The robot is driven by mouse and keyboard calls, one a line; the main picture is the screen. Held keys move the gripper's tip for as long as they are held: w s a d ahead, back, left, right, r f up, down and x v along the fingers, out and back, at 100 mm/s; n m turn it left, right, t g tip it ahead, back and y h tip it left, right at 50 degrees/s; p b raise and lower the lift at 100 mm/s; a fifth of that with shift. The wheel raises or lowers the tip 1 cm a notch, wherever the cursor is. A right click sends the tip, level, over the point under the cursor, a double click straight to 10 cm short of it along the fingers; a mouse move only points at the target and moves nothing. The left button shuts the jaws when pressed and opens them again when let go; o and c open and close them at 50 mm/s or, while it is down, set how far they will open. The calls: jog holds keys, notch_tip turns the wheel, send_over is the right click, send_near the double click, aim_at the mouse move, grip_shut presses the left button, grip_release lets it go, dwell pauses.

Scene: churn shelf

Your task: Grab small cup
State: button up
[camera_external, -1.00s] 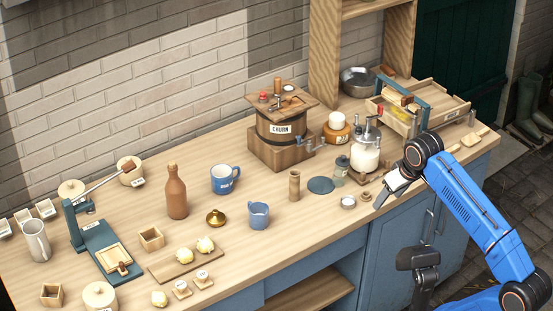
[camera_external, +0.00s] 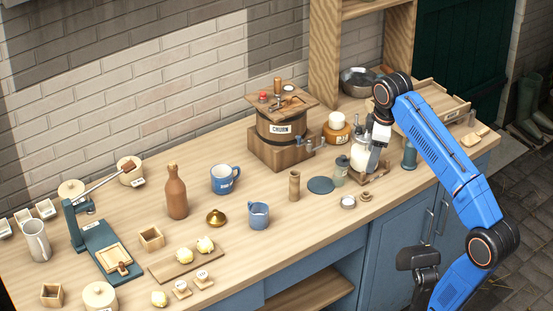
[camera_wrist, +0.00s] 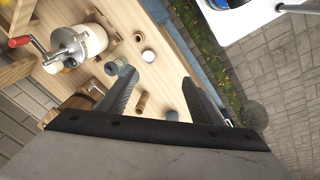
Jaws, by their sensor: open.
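A small blue-grey cup with a handle (camera_external: 259,215) stands on the counter, left of the wooden cylinder. A larger blue mug (camera_external: 225,180) with a pale label stands behind it to the left. A very small pale round pot (camera_external: 348,202) sits near the front edge; which of these is the small cup I cannot tell for sure. My gripper (camera_external: 373,162) points down over the right part of the counter, by the glass jar, apart from all three. In the wrist view my gripper (camera_wrist: 160,92) has its fingers spread, with nothing held between them.
The glass hand-crank jar (camera_external: 359,157) is close to my gripper; its crank shows in the wrist view (camera_wrist: 22,41). The wooden churn (camera_external: 281,135) is behind.

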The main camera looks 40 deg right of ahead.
jog(key=w+n+g, duration=0.2)
jog(key=w+n, duration=0.4)
jog(key=n, duration=0.3)
send_over(347, 203)
jog(key=f, duration=1.8)
jog(key=shift+a, duration=0.25)
jog(key=shift+d+f, duration=0.15)
jog(key=shift+f, duration=1.2)
jog(key=shift+d+f, duration=0.1)
jog(key=shift+f, duration=1.25)
jog(key=c, duration=1.1)
